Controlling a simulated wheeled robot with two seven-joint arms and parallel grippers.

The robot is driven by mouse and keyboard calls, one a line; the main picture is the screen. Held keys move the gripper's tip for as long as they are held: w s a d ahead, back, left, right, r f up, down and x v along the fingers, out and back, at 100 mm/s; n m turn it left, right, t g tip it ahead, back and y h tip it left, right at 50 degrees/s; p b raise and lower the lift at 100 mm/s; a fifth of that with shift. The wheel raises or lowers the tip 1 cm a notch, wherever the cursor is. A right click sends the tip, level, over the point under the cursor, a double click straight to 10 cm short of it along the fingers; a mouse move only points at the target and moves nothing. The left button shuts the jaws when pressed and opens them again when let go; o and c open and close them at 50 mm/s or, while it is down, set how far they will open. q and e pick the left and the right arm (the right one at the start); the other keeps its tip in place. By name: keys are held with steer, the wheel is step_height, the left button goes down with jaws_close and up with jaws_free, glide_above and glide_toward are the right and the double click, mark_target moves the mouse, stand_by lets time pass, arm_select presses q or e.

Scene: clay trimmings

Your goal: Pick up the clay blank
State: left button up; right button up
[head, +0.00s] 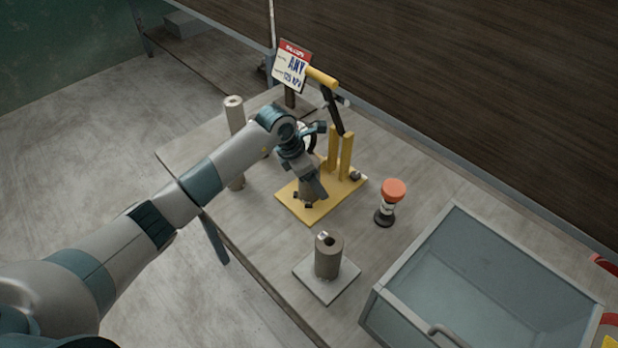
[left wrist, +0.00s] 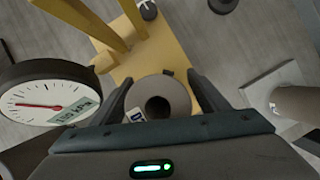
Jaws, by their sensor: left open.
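My left gripper (head: 309,199) is open and points down over the yellow base of a press (head: 306,214). In the left wrist view, a grey-brown cylinder with a round hole in its top (left wrist: 181,91), which looks like the clay blank, lies between the open fingers (left wrist: 163,88). A small white label shows at its lower left. In the head view the gripper hides this cylinder. A similar holed cylinder (head: 328,262) stands upright on a pale square plate (head: 312,288); it shows at the right of the left wrist view (left wrist: 300,103). My right gripper is not in view.
The press's yellow posts (head: 346,158) and a white dial gauge (left wrist: 45,98) stand close to my left gripper. A tall pale tube (head: 235,115), an orange-topped item (head: 392,191), a sign (head: 291,68) and a large grey bin (head: 420,262) are also here.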

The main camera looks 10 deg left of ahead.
arm_select(q)
jaws_close()
steer(key=shift+r, duration=0.1)
stand_by(0.3)
steer(key=shift+r, duration=0.1)
steer(key=shift+w+r+b, duration=0.1)
steer(key=shift+r+b, duration=0.45)
steer(key=s+d+r+b, duration=0.6)
steer(key=s+d+r, duration=0.1)
steer(key=d+r, duration=0.2)
steer(key=shift+s+r, duration=0.3)
steer(key=shift+s, duration=0.05)
